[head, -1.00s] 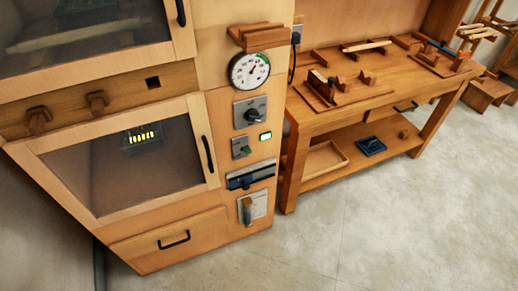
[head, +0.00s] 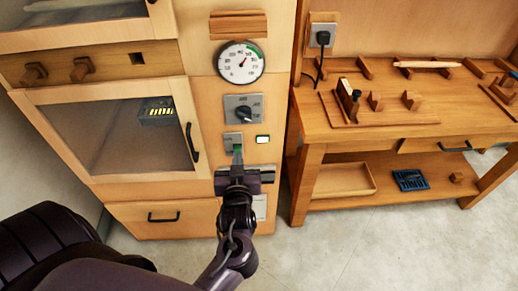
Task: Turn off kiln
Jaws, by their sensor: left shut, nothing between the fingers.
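The kiln (head: 95,195) is a wooden cabinet with a glazed door (head: 120,130) on the left and a control column on its right. Yellow bars glow behind the glass (head: 157,112). My left gripper (head: 238,156) is shut and empty, its tips at the lower part of the switch plate. It hides the switch's lever; I cannot tell whether it touches. My right gripper is not in view.
A wooden workbench (head: 390,128) with racks on top stands right of the kiln. Its lower shelf holds a wooden tray (head: 343,180) and a blue tray (head: 410,180). A black plug sits in a wall socket (head: 322,38). The floor (head: 380,250) in front is clear.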

